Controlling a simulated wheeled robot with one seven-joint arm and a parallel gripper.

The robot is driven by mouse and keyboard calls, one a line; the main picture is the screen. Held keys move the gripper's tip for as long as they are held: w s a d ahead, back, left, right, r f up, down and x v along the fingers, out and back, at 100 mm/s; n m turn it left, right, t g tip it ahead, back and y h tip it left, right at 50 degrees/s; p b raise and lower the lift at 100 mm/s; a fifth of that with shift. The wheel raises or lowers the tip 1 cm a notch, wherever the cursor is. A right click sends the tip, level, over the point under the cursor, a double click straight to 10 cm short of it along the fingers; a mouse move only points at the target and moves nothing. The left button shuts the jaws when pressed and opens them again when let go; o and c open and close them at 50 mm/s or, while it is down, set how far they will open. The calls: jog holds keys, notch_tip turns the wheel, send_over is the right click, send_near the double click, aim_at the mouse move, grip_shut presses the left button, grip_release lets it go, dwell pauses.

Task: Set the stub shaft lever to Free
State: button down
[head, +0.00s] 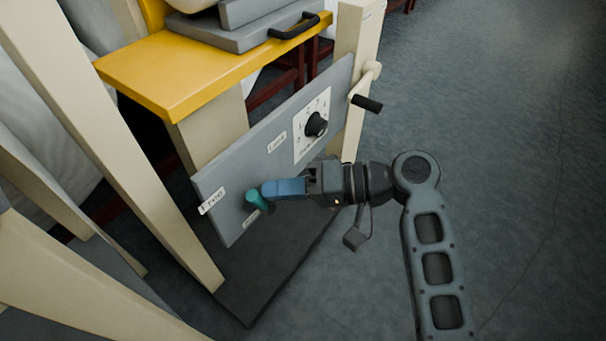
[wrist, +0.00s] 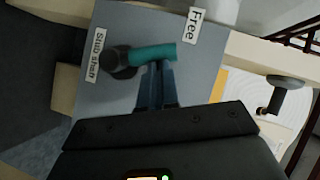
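The stub shaft lever has a teal handle (head: 256,200) and sits low on the left end of a grey panel (head: 232,172). In the wrist view the teal handle (wrist: 155,54) runs right from its dark hub (wrist: 118,62), its end near the "Free" label (wrist: 193,25). The "Free" label (head: 213,201) is at the panel's left edge, the "Lock" label (head: 277,141) higher up. My gripper (head: 268,190) has its blue fingers together, tips at the handle's side. In the wrist view the fingertips (wrist: 157,68) seem to touch the handle without straddling it.
A dial with a black knob (head: 316,124) is on the same panel. A crank with a black grip (head: 367,103) sticks out at its right end. A yellow-topped table (head: 165,75) stands behind, and a cream post (head: 115,150) at left. Open floor lies at right.

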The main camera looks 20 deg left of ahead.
jog(key=shift+s+a+n+t+h+p, duration=0.2)
jog(key=shift+s+n+t+h+p, duration=0.2)
jog(key=shift+s+n+p, duration=0.15)
jog(key=shift+s+a+n+t+h+p, duration=0.2)
jog(key=shift+s+n+t+h+p, duration=0.25)
jog(key=shift+n, duration=0.2)
